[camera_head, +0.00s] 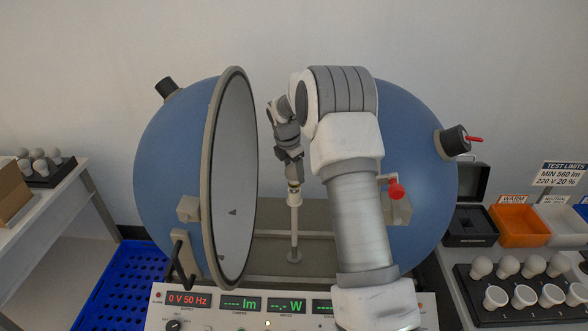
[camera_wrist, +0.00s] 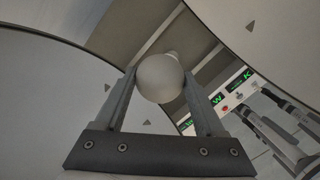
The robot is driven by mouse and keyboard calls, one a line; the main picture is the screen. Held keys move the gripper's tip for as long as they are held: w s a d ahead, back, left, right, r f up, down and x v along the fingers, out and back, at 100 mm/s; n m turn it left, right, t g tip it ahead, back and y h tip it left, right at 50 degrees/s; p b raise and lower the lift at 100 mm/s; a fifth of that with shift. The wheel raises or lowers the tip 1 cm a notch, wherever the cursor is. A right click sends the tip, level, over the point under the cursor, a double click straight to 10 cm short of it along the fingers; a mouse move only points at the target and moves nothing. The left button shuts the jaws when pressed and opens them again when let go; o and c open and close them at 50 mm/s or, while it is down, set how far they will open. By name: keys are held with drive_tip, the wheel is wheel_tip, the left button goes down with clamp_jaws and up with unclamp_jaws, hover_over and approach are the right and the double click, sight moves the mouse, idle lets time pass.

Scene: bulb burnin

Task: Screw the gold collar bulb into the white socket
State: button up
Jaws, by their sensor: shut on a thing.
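My gripper (camera_head: 293,176) points down inside the opened blue sphere, directly above the white socket (camera_head: 294,199) on its thin upright post. In the wrist view my gripper (camera_wrist: 159,84) is shut on a bulb with a frosted white globe (camera_wrist: 160,78), one finger on each side of it. The bulb's far end partly shows beyond the globe. Its collar is hidden or too small to name its colour for certain. In the head view the bulb is mostly hidden by the fingers, close over the socket. I cannot tell whether the bulb touches the socket.
The sphere's hinged half (camera_head: 233,180) stands open left of my arm. The control panel (camera_head: 265,312) with lit readouts is in front. On the right are a bulb tray (camera_head: 468,300), an orange bin (camera_head: 519,227) and a dark box (camera_head: 470,226). A blue crate (camera_head: 118,285) is at left.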

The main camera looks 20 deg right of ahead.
drive_tip(key=o, duration=1.3)
drive_tip(key=shift+r, duration=0.1)
